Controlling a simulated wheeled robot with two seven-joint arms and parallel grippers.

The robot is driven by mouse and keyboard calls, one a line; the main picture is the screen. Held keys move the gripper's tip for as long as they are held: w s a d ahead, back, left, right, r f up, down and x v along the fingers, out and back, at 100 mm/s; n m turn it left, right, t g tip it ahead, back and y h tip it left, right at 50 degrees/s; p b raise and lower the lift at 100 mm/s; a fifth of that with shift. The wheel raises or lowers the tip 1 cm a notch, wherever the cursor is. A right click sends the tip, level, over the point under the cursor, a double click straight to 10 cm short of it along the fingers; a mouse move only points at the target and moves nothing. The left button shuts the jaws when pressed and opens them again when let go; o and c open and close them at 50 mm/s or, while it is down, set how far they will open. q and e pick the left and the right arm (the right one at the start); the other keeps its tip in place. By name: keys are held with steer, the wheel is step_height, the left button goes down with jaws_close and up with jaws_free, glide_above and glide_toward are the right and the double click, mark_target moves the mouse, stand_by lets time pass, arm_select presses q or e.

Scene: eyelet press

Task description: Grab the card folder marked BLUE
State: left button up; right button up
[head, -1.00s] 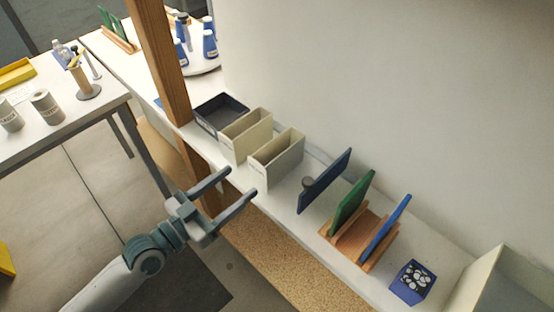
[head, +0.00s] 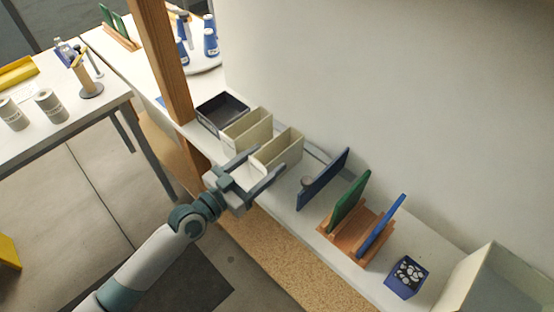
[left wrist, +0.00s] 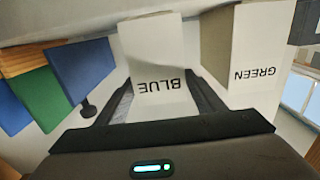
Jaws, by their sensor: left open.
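The card folder marked BLUE (head: 285,151) is a cream open-topped box upright on the white shelf. In the left wrist view its BLUE label face (left wrist: 158,75) shows upside down, between my fingers. My left gripper (head: 269,163) is open, its fingers level with the near end of this folder, one to each side; it also shows in the left wrist view (left wrist: 164,97). I cannot tell whether either finger touches the folder. A similar folder marked GREEN (left wrist: 247,62) stands beside it, and in the head view this one (head: 243,134) is farther back.
A dark tray (head: 222,112) lies beyond the folders. A blue board (head: 322,180), a wooden rack (head: 354,240) with green and blue boards, and a blue box (head: 405,282) stand to the right. A wooden post (head: 165,70) rises at the shelf edge; a wall runs behind.

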mark_target(277, 149)
arm_select(q)
steer(key=shift+w+d+r+p, duration=0.25)
steer(key=shift+w+d+p, duration=0.1)
steer(key=shift+d+p, duration=0.05)
steer(key=p+x, duration=0.1)
steer(key=x, duration=0.2)
steer(key=shift+r, duration=0.15)
steer(key=shift+w+d, duration=0.4)
steer(key=shift+w, duration=0.05)
steer(key=c, duration=1.1)
steer(key=shift+c, duration=0.2)
steer(key=shift+p, duration=0.3)
